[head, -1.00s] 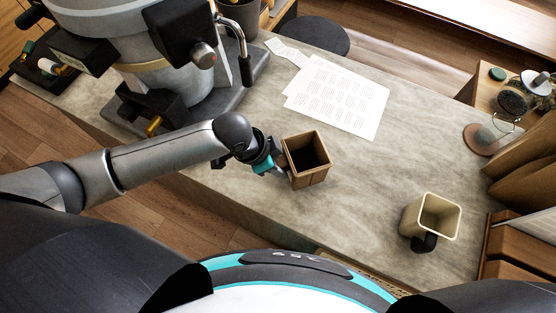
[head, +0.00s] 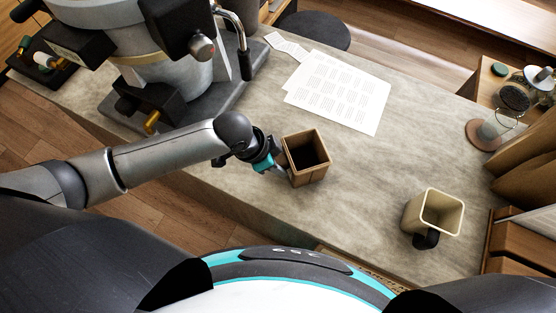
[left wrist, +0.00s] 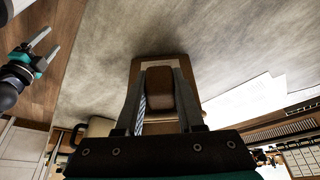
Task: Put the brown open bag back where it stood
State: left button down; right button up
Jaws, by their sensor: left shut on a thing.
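The brown open bag (head: 318,175) is a small square-sided container with a dark open top. It is upright over the grey stone counter, left of the cream mug; I cannot tell whether its bottom touches the counter. My left gripper (head: 282,169) is shut on its left side wall. In the left wrist view the bag (left wrist: 178,67) lies between and beyond the fingers of my left gripper (left wrist: 160,85), which hide part of it. My right gripper (left wrist: 42,44) shows at the upper left of the left wrist view, with its fingers apart and empty.
The cream mug (head: 416,215) with a dark handle stands on the counter (head: 350,205) to the right. Printed sheets (head: 338,95) lie behind the bag. A large grey machine (head: 185,90) stands at the left. Tall brown bags (head: 530,180) stand at the right edge.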

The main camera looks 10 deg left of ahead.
pick_arm(q)
jog(key=shift+f, duration=0.3)
jog(key=shift+c, duration=2.2)
grip_release()
jog(key=shift+r, duration=0.1)
jog(key=v, duration=1.5)
jog(key=shift+p, duration=0.45)
jog(key=shift+a, duration=0.1)
